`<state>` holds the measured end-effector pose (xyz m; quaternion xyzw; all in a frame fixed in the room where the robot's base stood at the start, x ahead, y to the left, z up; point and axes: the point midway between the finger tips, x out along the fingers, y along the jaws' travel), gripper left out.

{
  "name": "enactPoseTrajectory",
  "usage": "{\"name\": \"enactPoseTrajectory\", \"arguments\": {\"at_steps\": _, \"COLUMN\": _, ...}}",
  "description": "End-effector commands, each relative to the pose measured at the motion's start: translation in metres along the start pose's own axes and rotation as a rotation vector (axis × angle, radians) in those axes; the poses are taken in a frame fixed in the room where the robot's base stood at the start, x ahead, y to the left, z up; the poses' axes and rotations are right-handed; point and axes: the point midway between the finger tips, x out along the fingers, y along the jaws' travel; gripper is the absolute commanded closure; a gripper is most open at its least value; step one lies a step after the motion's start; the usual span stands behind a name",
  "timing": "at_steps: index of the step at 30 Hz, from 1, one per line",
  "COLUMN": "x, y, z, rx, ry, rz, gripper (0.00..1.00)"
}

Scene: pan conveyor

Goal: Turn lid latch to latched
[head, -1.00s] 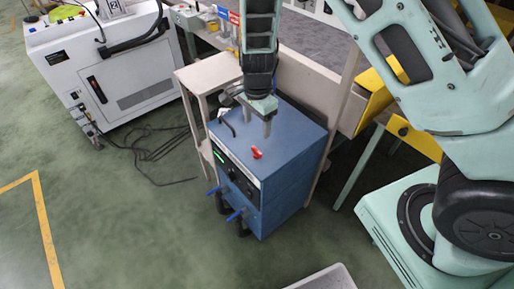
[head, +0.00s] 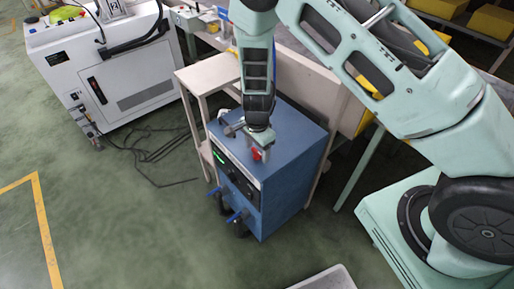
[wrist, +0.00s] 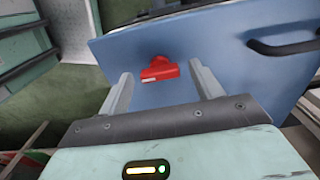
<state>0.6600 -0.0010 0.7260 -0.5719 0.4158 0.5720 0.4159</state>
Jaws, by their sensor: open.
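The red lid latch (head: 257,154) sits on the top of a blue cabinet (head: 290,130), near its front edge. In the wrist view the red latch (wrist: 160,69) lies just beyond and between my fingertips, its wider part across the picture. My gripper (head: 256,150) is right above the cabinet top at the latch, pointing down. In the wrist view my gripper (wrist: 160,80) is open, one finger on each side of the latch, with gaps showing. I cannot tell from the latch alone whether it is latched.
A black handle (wrist: 284,46) is on the cabinet top. Blue valve handles (head: 237,215) stick out from the cabinet front. A beige stand (head: 200,82) is close behind and left. A white machine (head: 105,75) stands further left.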

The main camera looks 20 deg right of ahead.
Motion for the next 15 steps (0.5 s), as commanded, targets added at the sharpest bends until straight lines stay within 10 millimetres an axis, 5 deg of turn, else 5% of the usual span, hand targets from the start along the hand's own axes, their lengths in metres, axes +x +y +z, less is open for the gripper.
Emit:
{"name": "enactPoseTrajectory", "arguments": {"at_steps": 1, "x": -0.0001, "y": 0.0000, "z": 0.0000, "rx": 0.000, "ry": 0.000, "rz": 0.000, "gripper": 0.43}}
{"name": "enactPoseTrajectory", "arguments": {"at_steps": 5, "x": -0.0002, "y": 0.0000, "z": 0.0001, "rx": 0.000, "ry": 0.000, "rz": 0.000, "gripper": 0.79}}
{"name": "enactPoseTrajectory", "arguments": {"at_steps": 15, "x": -0.0004, "y": 0.0000, "z": 0.0000, "rx": -0.031, "ry": 0.000, "rz": 0.000, "gripper": 0.80}}
